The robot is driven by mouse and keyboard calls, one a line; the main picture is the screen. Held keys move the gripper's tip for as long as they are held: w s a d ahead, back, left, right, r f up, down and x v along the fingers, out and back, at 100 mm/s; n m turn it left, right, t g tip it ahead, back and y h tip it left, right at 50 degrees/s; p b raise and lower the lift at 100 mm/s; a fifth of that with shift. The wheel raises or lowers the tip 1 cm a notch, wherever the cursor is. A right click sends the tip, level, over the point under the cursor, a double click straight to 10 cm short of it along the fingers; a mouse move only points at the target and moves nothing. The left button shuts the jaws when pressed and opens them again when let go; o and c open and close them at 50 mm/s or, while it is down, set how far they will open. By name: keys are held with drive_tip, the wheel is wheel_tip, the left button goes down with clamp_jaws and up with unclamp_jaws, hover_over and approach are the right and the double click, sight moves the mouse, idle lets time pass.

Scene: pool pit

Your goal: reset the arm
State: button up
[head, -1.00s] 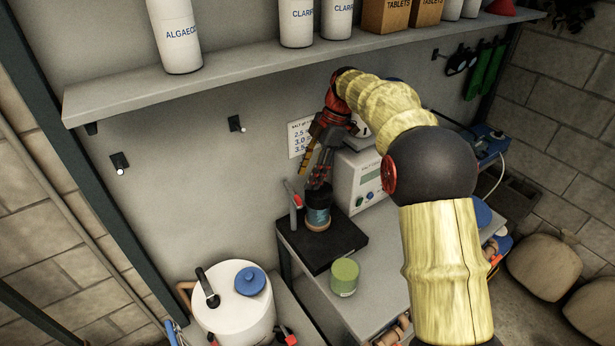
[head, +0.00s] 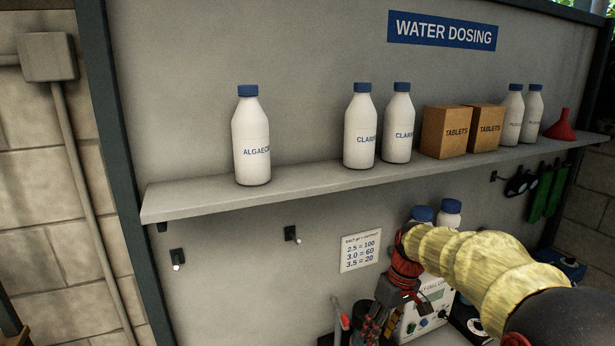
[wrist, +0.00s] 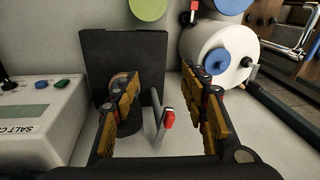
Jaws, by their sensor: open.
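My gripper (wrist: 170,105) is open in the wrist view, its two yellow-padded fingers wide apart with nothing held between them. A dark round jar (wrist: 128,125) stands partly hidden behind the left finger, in front of a black plate (wrist: 150,55). A grey stick-like tool with a red catch (wrist: 168,118) shows in the gap between the fingers. In the head view my gripper (head: 372,325) is low in the picture beside the white meter box (head: 432,300). My pale yellow arm reaches in from the lower right.
A shelf (head: 200,200) with white bottles, tablet boxes (head: 445,132) and a red funnel (head: 561,125) runs above my arm. Two wall hooks (head: 292,234) and a chart (head: 361,250) are below it.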

drive_tip(key=s+r+m+t+h+b, duration=0.1)
drive_tip(key=s+r+m+t, duration=0.1)
drive_tip(key=s, duration=1.2)
drive_tip(key=s+d+r+m+t+h+b, duration=0.1)
drive_tip(key=s+r+m+t+b, duration=0.1)
drive_tip(key=s, duration=1.1)
drive_tip(key=shift+s+r+m+t, duration=0.35)
drive_tip(key=shift+r+m+t, duration=0.35)
drive_tip(key=shift+m+t, duration=0.1)
